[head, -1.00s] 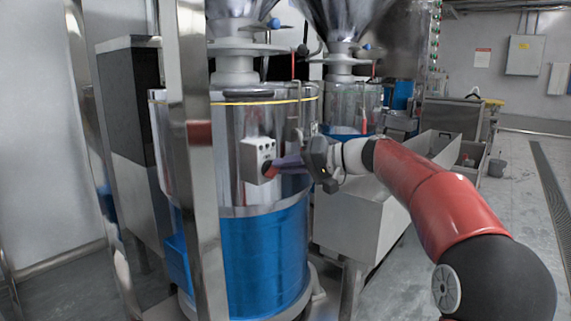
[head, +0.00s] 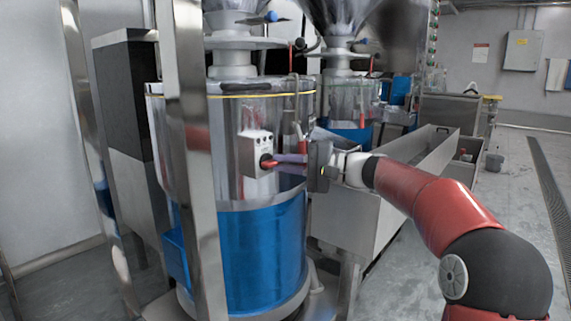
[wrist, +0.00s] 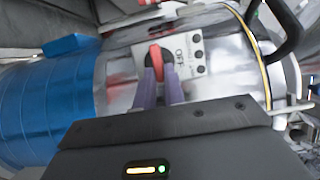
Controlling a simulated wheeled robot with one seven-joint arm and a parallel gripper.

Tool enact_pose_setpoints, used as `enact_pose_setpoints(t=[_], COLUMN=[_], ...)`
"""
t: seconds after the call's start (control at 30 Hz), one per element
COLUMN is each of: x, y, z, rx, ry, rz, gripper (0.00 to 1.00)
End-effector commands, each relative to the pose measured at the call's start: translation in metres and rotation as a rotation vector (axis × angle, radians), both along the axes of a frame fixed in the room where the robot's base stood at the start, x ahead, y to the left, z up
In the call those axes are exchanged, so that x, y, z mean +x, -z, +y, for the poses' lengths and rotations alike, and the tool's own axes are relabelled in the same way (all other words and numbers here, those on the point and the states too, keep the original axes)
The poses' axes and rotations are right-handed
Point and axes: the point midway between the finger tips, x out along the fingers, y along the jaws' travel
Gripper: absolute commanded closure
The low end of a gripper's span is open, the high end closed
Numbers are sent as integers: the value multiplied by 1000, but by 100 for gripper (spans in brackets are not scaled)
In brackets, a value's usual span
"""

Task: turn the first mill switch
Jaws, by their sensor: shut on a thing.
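The first mill (head: 220,110) is a steel drum with a blue lower part (head: 262,250). A pale switch box (head: 254,148) is on its side, and it also shows in the wrist view (wrist: 186,48). The box carries a red switch handle (head: 265,163), seen in the wrist view (wrist: 156,58) beside the letters "OFF". My gripper (head: 278,160) comes from the right. In the wrist view its purple fingers (wrist: 160,74) are shut on the red handle, one on each side. The fingertips cover part of the handle.
A second mill (head: 348,100) stands behind to the right. A long steel trough (head: 410,165) lies under my arm. A steel post (head: 188,150) stands in front of the first mill's left side. Open floor (head: 510,220) lies to the right.

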Motion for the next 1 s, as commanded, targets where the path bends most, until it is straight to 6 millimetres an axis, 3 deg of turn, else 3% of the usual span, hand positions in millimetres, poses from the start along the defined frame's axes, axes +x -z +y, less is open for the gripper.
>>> enact_pose_setpoints(t=[0.47, 0.5, 0.63, 1.0], x=[1, 1, 0, 0], y=[1, 1, 1, -5], z=[-1, -1, -1, 0], rx=[8, 8, 7, 7], ry=[2, 2, 1, 0], rz=[12, 12, 11, 8], gripper=[100, 85, 68, 67])
